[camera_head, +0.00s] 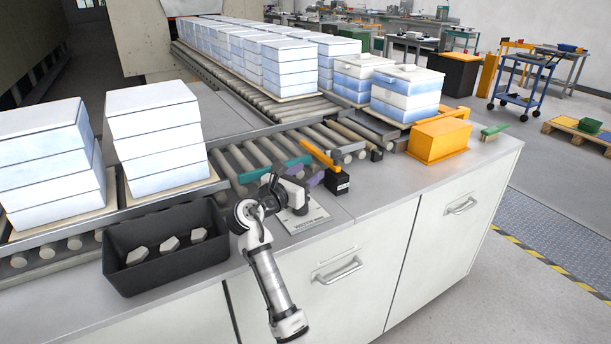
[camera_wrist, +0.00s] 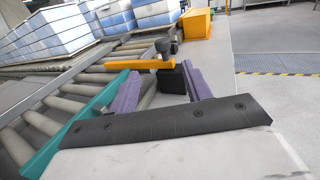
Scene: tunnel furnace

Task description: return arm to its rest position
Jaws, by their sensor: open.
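My gripper (camera_head: 300,178) is over the front edge of the roller conveyor (camera_head: 235,160), beside the counter. Its two purple fingers show in the wrist view (camera_wrist: 162,88), spread apart with nothing held between them. A small black block (camera_head: 339,184) with an orange bar (camera_head: 320,154) stands just past the fingertips. The orange bar also shows in the wrist view (camera_wrist: 140,65). A teal bar (camera_head: 272,169) lies to the left of the gripper, along the rollers. My arm reaches up from the lower middle of the head view.
A black bin (camera_head: 165,272) with several pale pieces sits left of my arm. Stacks of white and blue boxes (camera_head: 155,138) stand on the conveyor. An orange box (camera_head: 439,140) and a green brush (camera_head: 495,131) are at the right.

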